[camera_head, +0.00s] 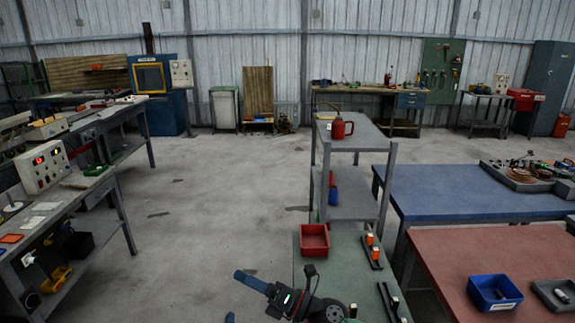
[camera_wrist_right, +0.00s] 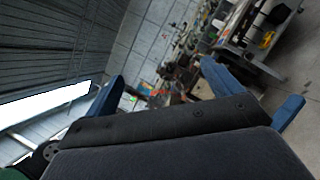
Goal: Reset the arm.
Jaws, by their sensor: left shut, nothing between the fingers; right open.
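My right gripper (camera_head: 252,282) is low in the head view, with a blue finger pointing left over the grey floor, left of the green-topped bench. In the right wrist view its blue fingers (camera_wrist_right: 195,100) stand wide apart, with nothing between them.
The green-topped bench (camera_head: 342,272) holds a red bin (camera_head: 314,240) close to the right arm. A red-topped table (camera_head: 500,256) is at right. Open floor (camera_head: 210,215) lies left of the bench.

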